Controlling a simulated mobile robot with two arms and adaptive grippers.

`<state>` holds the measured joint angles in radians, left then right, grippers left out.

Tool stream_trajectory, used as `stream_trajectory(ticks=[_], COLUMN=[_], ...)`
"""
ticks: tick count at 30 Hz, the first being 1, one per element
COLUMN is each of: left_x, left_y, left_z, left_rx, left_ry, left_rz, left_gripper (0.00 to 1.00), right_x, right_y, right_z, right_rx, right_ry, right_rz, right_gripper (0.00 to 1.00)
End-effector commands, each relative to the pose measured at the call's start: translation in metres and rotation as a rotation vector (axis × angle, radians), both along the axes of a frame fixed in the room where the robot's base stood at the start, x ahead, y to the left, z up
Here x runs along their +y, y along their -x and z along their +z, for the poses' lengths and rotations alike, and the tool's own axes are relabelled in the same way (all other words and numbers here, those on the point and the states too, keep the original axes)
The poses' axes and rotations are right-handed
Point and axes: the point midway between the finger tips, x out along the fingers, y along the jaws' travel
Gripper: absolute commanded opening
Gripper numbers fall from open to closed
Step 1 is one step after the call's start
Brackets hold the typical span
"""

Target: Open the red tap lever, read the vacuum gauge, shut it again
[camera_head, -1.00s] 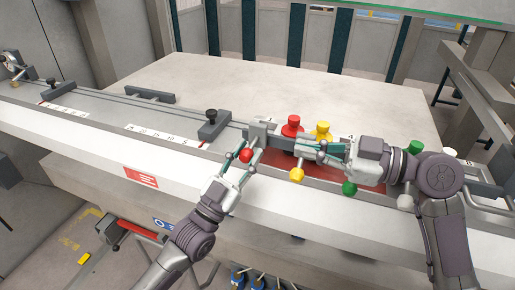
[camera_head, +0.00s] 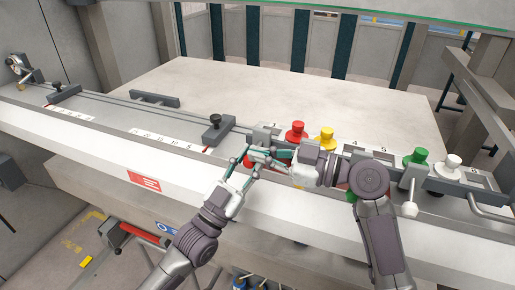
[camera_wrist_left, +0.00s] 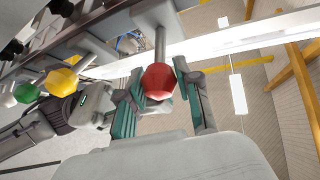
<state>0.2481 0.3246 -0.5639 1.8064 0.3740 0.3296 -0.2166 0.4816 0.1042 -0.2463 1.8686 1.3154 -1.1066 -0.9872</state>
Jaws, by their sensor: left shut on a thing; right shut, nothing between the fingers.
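The red tap lever's knob (camera_wrist_left: 158,82) sits between the two fingers of my left gripper (camera_wrist_left: 160,92) in the left wrist view, with its metal stem rising above. In the head view only a little of the red knob (camera_head: 248,161) shows behind the fingers of my left gripper (camera_head: 246,166), which is shut on it. My right gripper (camera_head: 262,157) is shut and empty, its fingers close beside the left fingers and the red knob. I cannot tell whether they touch. A round, dial-like thing (camera_head: 17,63) stands at the far left; no reading is legible.
A red cap (camera_head: 297,131), yellow cap (camera_head: 326,138), green cap (camera_head: 416,157) and white cap (camera_head: 449,166) stand along the rail. A white lever knob (camera_head: 410,209) is right of my right arm. The pale bed (camera_head: 290,85) behind is clear.

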Motion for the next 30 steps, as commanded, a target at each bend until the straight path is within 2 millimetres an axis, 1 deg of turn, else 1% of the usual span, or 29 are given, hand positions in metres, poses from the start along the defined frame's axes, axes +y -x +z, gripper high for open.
stream_trajectory(ticks=[1,8,14,21,22,24,26,30], left_x=[0.002,0.002,0.002,0.001,0.001,0.001,0.001,0.000], left_y=[0.000,0.000,0.000,0.001,0.001,0.001,0.001,0.002], left_z=[0.005,0.005,0.005,0.005,0.005,0.006,0.006,0.006], left_rx=[-0.010,-0.010,-0.010,-0.013,-0.013,-0.014,-0.015,-0.014], left_ry=[0.006,0.005,0.005,0.007,0.007,0.008,0.009,0.009], left_rz=[0.002,0.003,0.003,0.001,0.001,0.000,-0.001,-0.003], left_gripper=[0.00,0.00,0.00,0.00,0.38,0.50,0.59,0.59], right_x=[0.000,0.000,0.000,0.000,0.000,0.000,0.000,0.000], right_y=[0.000,0.000,-0.002,-0.003,-0.003,-0.003,-0.003,-0.003], right_z=[0.000,0.000,-0.013,-0.018,-0.019,-0.019,-0.020,-0.019], right_rx=[0.001,0.000,-0.049,-0.047,-0.045,-0.045,-0.045,-0.045], right_ry=[0.000,0.000,0.021,0.028,0.029,0.030,0.030,0.029], right_rz=[0.000,0.000,-0.001,-0.002,-0.001,-0.002,-0.002,-0.002], right_gripper=[0.00,0.00,0.00,0.00,0.00,0.00,0.00,0.00])
